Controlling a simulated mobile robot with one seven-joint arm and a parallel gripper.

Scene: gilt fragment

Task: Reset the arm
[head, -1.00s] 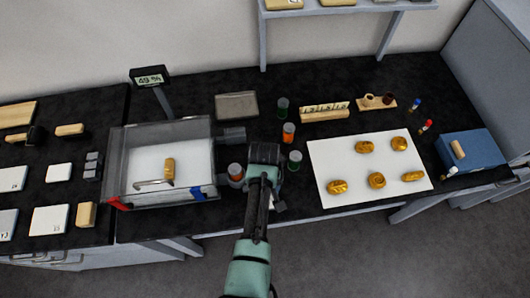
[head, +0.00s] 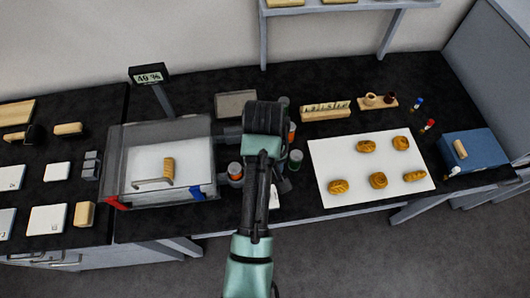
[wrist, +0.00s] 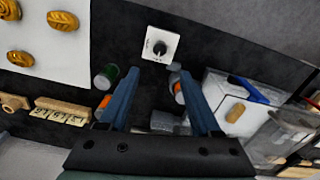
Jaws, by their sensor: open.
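My arm reaches from the bottom middle of the head view up over the black bench (head: 290,220), bent at a dark joint. My gripper (wrist: 158,74) shows in the wrist view as two blue fingers set wide apart, open with nothing between them. In the head view the fingers are largely hidden by my own wrist. Below the fingers in the wrist view lie the dark bench top and a small white plate with a black knob (wrist: 160,46).
Jars with green and orange contents (head: 235,172) stand close around my wrist. A clear-walled box (head: 160,165) holding a tan block is to the left, beside a display (head: 149,74) on a post. A white mat (head: 350,165) with several golden pieces is to the right.

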